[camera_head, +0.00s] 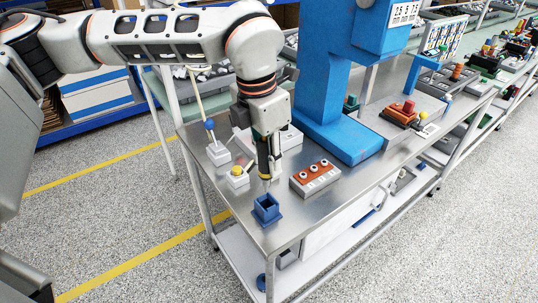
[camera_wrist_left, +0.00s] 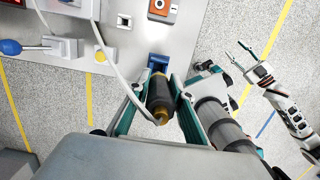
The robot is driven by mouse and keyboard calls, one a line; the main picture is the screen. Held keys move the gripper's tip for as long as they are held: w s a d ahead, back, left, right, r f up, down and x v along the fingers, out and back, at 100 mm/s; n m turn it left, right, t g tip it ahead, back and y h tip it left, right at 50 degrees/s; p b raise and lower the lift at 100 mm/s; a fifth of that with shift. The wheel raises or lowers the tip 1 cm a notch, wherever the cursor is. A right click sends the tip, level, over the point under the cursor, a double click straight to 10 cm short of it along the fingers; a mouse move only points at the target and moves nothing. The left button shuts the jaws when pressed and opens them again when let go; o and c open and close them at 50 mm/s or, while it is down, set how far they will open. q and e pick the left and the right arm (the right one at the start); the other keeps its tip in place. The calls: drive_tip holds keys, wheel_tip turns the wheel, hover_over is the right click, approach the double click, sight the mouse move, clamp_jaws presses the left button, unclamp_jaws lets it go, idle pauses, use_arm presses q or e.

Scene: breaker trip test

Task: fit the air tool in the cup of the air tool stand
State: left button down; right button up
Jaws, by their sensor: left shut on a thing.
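The air tool (camera_head: 263,158) is a dark cylinder with brass-yellow bands and a thin pale lower end. It hangs about upright from my left gripper (camera_head: 267,152), which is shut on it. In the left wrist view the tool (camera_wrist_left: 160,95) lies between the teal fingers. The air tool stand (camera_head: 267,211) is a small blue block with a square open cup near the table's front corner. The tool's lower end appears just above the cup. In the left wrist view the tool partly hides the stand (camera_wrist_left: 158,60). My right gripper (camera_wrist_left: 240,52) shows there, open and empty, off the table.
An orange-topped button box (camera_head: 315,178) stands right of the stand. White boxes with a yellow knob (camera_head: 237,171) and a blue knob (camera_head: 210,125) are behind left. A big blue press frame (camera_head: 335,130) stands behind. A pale hose (camera_wrist_left: 105,50) runs beside the tool.

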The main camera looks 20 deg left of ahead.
sight(261, 142)
use_arm(q)
drive_tip(key=shift+f+b, duration=0.65)
drive_tip(key=shift+f, duration=0.5)
use_arm(e)
drive_tip(key=shift+s+f, duration=0.25)
drive_tip(key=shift+f, duration=0.8)
use_arm(q)
drive_tip(key=shift+f+b, duration=0.35)
drive_tip(key=shift+f, duration=0.1)
use_arm(e)
drive_tip(key=shift+s+f, duration=0.1)
drive_tip(key=shift+f, duration=0.4)
use_arm(q)
drive_tip(key=shift+f+b, duration=1.4)
drive_tip(key=shift+f, duration=1.25)
use_arm(e)
drive_tip(key=shift+s+f+g, duration=0.15)
drive_tip(key=shift+s+f, duration=0.15)
drive_tip(key=shift+f, duration=0.65)
drive_tip(key=shift+s+f+g, duration=0.15)
drive_tip(key=shift+s+f, duration=0.15)
drive_tip(key=shift+f, duration=0.65)
use_arm(q)
drive_tip(key=c, duration=1.7)
unclamp_jaws()
